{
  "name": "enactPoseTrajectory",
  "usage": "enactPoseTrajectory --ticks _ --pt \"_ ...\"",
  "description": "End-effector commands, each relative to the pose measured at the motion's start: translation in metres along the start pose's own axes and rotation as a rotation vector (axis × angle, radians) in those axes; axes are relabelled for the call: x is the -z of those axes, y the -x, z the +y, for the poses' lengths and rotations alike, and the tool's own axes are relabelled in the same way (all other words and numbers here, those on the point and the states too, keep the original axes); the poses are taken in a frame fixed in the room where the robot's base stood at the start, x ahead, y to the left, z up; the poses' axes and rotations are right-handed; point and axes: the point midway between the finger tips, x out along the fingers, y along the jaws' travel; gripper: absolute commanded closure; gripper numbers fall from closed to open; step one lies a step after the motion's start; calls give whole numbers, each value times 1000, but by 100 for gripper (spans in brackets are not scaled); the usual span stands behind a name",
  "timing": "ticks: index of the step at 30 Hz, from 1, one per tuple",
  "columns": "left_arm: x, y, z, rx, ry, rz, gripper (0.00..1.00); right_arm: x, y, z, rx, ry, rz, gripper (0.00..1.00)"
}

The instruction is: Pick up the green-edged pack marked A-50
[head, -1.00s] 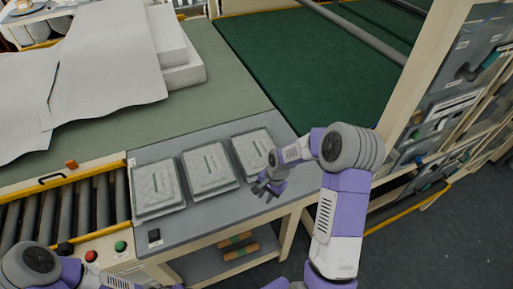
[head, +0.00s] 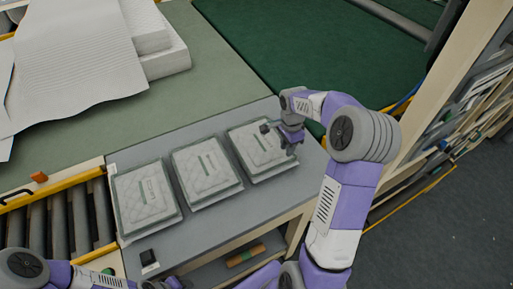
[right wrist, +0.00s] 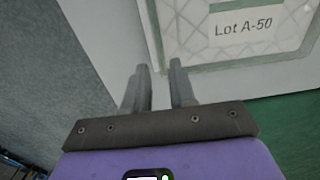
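The rightmost of three quilted packs (head: 258,150) lies flat on the grey table, with a pale green edge and a green strip. In the right wrist view a green-edged pack (right wrist: 205,45) shows the print "Lot A-50"; it appears to be this rightmost one. My right gripper (head: 279,141) is over its right part, fingers apart and nothing between them. In the wrist view the open fingers (right wrist: 158,84) are beside the pack's edge; contact cannot be told.
Two similar packs, the middle one (head: 207,172) and the left one (head: 146,199), lie alongside, their print too small to read. A roller conveyor (head: 60,220) is at left. White wadding sheets (head: 75,60) lie behind. A shelf rack (head: 470,110) stands at right.

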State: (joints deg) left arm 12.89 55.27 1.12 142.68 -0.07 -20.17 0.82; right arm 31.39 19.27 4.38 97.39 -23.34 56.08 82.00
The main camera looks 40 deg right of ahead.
Motion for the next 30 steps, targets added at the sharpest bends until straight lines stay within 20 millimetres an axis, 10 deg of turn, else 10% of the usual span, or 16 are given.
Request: enactPoseTrajectory --ticks 16,26,30 --pt "0 -1 0 0 0 0 57 4 -68 -2 -2 0 -1 74" --pt "0 -1 0 0 0 0 57 4 -75 -2 0 0 -1 74" --pt "0 -1 0 0 0 0 57 4 -74 -2 0 0 -1 96"
